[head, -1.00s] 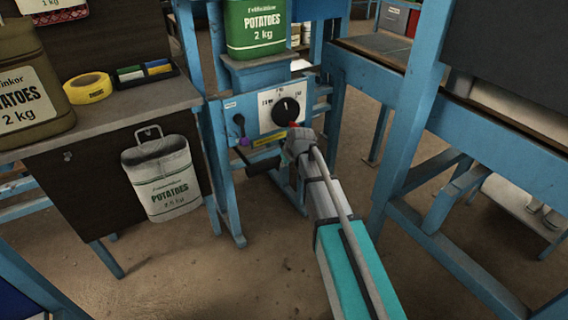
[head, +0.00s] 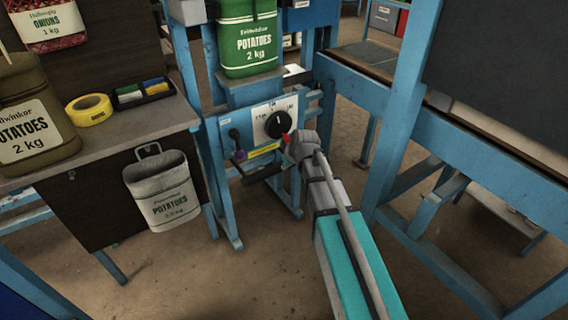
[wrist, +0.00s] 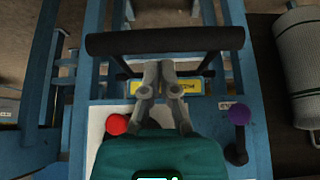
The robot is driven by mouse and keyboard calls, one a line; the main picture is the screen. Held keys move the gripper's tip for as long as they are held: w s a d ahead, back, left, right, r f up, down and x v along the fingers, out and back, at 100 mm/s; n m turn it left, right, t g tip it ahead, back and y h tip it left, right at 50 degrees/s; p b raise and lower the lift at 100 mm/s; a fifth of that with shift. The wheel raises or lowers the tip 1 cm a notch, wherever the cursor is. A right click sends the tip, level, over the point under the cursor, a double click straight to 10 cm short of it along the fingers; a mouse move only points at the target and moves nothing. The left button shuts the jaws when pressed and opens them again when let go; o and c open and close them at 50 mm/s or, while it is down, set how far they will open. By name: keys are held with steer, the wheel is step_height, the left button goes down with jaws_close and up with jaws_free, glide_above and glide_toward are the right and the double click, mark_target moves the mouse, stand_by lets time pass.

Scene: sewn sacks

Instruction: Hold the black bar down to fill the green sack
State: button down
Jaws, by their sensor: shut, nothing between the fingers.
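The black bar (wrist: 165,40) runs across the upper wrist view on two dark side arms. In the head view a short dark piece of it (head: 262,173) shows below the panel, left of my wrist. My gripper (wrist: 159,68) has its grey fingers together with nothing between them. Their tips point at the middle of the bar and lie close to it; I cannot tell if they touch. In the head view my wrist (head: 302,148) hides the fingers. The green sack (head: 249,45), marked POTATOES 2 kg, stands upright above the control panel.
The blue frame's panel carries a black dial (head: 278,124), a red button (wrist: 115,124) and a lever with a purple knob (wrist: 239,116). A bench (head: 95,140) with yellow tape (head: 89,109) stands left; a grey sack (head: 163,190) hangs there. Blue posts (head: 400,130) stand right.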

steer(key=shift+s+d+r, duration=0.1)
steer(key=shift+s+r, duration=0.1)
steer(key=shift+r, duration=0.2)
stand_by(0.3)
steer(key=s+d+f+m+g+h, duration=0.1)
steer(key=s+d+m+g+h, duration=0.15)
steer(key=s+d, duration=0.55)
steer(key=s+d+f+m+g+h, duration=0.1)
steer(key=s+d+f+m+g, duration=0.15)
steer(key=s, duration=1.05)
step_height(320, 180, up, 38)
steer(key=p, duration=3.7)
steer(key=shift+w+d+m, duration=0.35)
steer(key=shift+d+m, duration=0.05)
steer(key=shift+d, duration=0.05)
steer(key=shift+w+f+y, duration=0.1)
steer(key=shift+y, duration=0.15)
